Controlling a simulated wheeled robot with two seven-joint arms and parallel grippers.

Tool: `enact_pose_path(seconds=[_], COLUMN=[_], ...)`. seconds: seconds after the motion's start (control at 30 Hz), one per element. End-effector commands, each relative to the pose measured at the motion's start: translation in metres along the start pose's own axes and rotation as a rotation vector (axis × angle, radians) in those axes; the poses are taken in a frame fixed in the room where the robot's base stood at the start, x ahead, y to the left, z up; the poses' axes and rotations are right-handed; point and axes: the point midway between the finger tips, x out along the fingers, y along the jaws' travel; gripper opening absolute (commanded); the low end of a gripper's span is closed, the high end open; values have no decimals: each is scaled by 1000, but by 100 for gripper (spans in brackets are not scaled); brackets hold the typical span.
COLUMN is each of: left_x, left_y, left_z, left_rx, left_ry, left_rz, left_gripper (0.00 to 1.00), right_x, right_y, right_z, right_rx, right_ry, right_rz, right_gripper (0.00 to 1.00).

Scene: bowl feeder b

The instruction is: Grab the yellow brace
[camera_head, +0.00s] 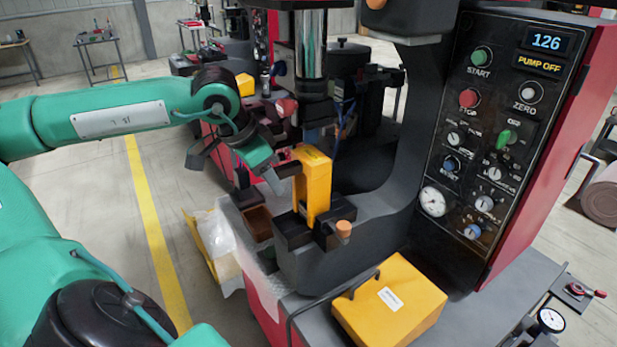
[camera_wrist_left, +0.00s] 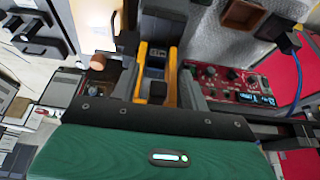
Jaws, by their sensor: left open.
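The yellow brace (camera_head: 313,187) stands upright in a dark clamp-like fixture (camera_head: 292,232) on the machine, under a vertical shiny cylinder. In the left wrist view the brace (camera_wrist_left: 143,76) shows end-on as a yellow frame with a dark middle, ahead of my gripper. The lower end of the brace is hidden by the fixture. My right gripper is not in view.
A yellow box (camera_head: 390,305) with a white label lies on the machine bed in front. An orange-tipped knob (camera_head: 343,229) sticks out beside the fixture. The control panel (camera_head: 500,130) rises at the right. Open floor lies to the left.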

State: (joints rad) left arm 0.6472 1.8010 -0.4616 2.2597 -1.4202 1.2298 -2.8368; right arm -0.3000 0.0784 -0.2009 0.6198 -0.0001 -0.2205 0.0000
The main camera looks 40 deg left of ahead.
Motion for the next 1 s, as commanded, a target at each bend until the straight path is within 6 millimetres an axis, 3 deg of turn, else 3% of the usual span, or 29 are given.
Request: enact_pose_path(seconds=[0.5,0.93,1.0], left_x=[12,26,26], left_y=[0,0,0], left_z=[-35,-34,-34], left_rx=[-3,-3,-3], left_ry=[2,1,1], left_rz=[3,0,0], left_gripper=[45,45,34], right_x=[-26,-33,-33], right_y=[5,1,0], right_z=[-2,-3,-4], right_rx=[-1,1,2], right_ry=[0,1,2], right_rz=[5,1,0], right_gripper=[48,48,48])
